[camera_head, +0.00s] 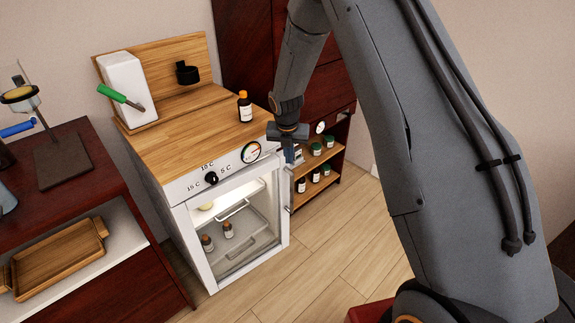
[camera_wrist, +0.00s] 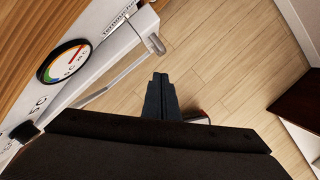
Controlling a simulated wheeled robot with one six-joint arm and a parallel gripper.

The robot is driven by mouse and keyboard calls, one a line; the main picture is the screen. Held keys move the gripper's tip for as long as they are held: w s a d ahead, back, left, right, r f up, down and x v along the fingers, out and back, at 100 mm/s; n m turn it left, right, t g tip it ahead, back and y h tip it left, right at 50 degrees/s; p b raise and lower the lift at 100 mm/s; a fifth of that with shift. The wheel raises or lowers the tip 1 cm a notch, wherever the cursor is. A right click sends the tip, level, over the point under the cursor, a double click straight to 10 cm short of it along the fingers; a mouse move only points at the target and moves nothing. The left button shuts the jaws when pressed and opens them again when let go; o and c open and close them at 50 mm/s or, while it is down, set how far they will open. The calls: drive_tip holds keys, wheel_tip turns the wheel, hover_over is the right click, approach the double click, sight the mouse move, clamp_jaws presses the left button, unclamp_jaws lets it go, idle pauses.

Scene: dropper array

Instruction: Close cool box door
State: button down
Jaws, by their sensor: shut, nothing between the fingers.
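The cool box (camera_head: 205,262) is a white cabinet with a wooden top, a dial and a knob on its front panel. Its glazed door (camera_head: 284,228) has a white frame, and lit shelves with bottles show through the front. My gripper (camera_head: 292,156) is shut and empty at the upper right corner of the front. In the wrist view my gripper (camera_wrist: 160,82) points down over the floor, right of the cabinet's dial (camera_wrist: 64,62). A pale bar (camera_wrist: 125,72), perhaps the handle, lies left of the fingers.
A dark shelf unit (camera_head: 340,150) with small bottles stands right of the cool box. A dark table (camera_head: 75,165) with a stand and a wooden tray (camera_head: 60,262) is at the left. A brown bottle (camera_head: 244,107) stands on the wooden top. The floor in front is clear.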

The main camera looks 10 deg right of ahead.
drive_tip(key=s+d+f+m+y+b, duration=0.2)
drive_tip(key=d+f+m+b, duration=0.25)
drive_tip(key=m+b, duration=0.6)
drive_tip(key=s+d+f+m+y+b, duration=0.15)
drive_tip(key=d+f+m+b, duration=0.45)
drive_tip(key=m, duration=0.8)
drive_tip(key=w+a+f, duration=0.6)
drive_tip(key=f, duration=0.1)
drive_tip(key=shift+w+t, duration=0.25)
drive_tip(key=shift+t, duration=0.15)
drive_tip(key=shift+a, duration=0.1)
